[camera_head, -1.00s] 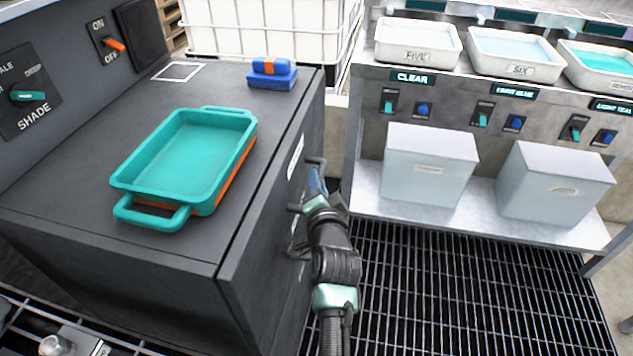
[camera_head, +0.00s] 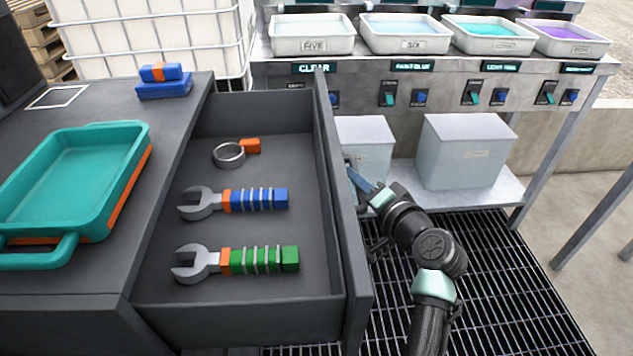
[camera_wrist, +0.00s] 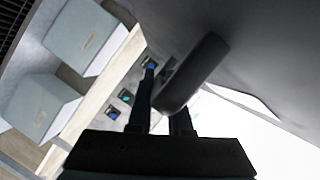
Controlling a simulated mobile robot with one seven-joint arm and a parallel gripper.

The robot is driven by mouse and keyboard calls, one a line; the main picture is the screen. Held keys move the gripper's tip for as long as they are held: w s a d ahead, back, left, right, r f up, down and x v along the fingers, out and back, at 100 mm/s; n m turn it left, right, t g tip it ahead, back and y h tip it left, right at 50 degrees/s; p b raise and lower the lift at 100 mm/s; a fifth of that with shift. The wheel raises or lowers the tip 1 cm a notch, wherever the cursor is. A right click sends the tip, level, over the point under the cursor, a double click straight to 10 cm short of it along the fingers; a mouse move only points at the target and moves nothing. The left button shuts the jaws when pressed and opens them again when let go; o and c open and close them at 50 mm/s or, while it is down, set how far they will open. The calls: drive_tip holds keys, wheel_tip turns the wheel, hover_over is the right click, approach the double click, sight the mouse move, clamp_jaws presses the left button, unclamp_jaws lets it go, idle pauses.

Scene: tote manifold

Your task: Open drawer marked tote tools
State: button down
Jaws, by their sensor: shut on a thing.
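The dark grey drawer (camera_head: 245,322) stands pulled well out of the cabinet (camera_head: 160,250) in the head view. Inside lie a wrench with a blue handle (camera_head: 255,199), a wrench with a green handle (camera_head: 262,260) and a metal ring with an orange tab (camera_head: 230,155). My gripper (camera_head: 352,172) is at the outer side of the drawer front. In the wrist view my gripper (camera_wrist: 165,105) is shut on the dark drawer handle (camera_wrist: 192,72). The drawer's label is not visible now.
A teal tray (camera_head: 75,180) and a blue block with an orange band (camera_head: 162,82) sit on the cabinet top. A bench with white trays (camera_head: 312,35) and pale bins (camera_head: 465,150) stands behind and right. Grating floor (camera_head: 500,270) lies right of the drawer.

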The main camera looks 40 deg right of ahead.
drive_tip(key=s+d+b, duration=0.1)
drive_tip(key=s+d, duration=0.3)
drive_tip(key=d, duration=0.2)
drive_tip(key=shift+s+d, duration=0.1)
drive_tip(key=c, duration=0.8)
unclamp_jaws()
drive_tip(key=shift+c, duration=0.2)
drive_tip(key=p+v, duration=0.3)
drive_tip(key=v, duration=1)
